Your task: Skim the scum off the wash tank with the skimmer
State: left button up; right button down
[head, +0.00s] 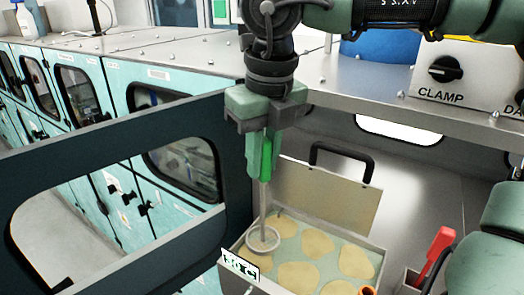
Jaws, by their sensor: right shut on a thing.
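My right gripper (264,160) points down from the top middle and is shut on the green handle of the skimmer (266,158). The skimmer hangs upright, with its thin rod and pale ring (264,238) at the left side of the wash tank (377,246). Whether the ring touches the liquid is hard to tell. Several tan patches of scum (300,275) lie spread over the pale green liquid. The tank's lid (335,196) stands open at the back, and a small "30 C" label (240,264) is at its front left. My left gripper is not in view.
A dark frame with a window opening (110,170) stands left of the tank. A red-handled tool (440,243) stands in a grey holder at right. A metal shelf (340,90) with a CLAMP control box (450,75) runs behind. An orange thing (368,290) is at the tank's front edge.

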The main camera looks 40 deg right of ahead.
aim_at(263, 175)
notch_tip(263, 175, down, 3)
jog(key=shift+w+d+f+b, duration=0.1)
jog(key=shift+f+b, duration=0.1)
jog(key=shift+b, duration=0.9)
notch_tip(263, 175, down, 3)
jog(key=b, duration=0.3)
jog(key=shift+r, duration=0.1)
jog(key=s+d+b, duration=0.2)
jog(key=s+d, duration=0.1)
jog(key=s, duration=0.5)
jog(key=s+d+b, duration=0.1)
jog(key=s+b, duration=0.2)
jog(key=s, duration=0.5)
jog(key=shift+s+d+r, duration=0.2)
jog(key=shift+s+r, duration=0.05)
jog(key=shift+s, duration=0.1)
dwell(1.0)
jog(key=shift+d+b, duration=0.15)
jog(key=shift+b, duration=0.15)
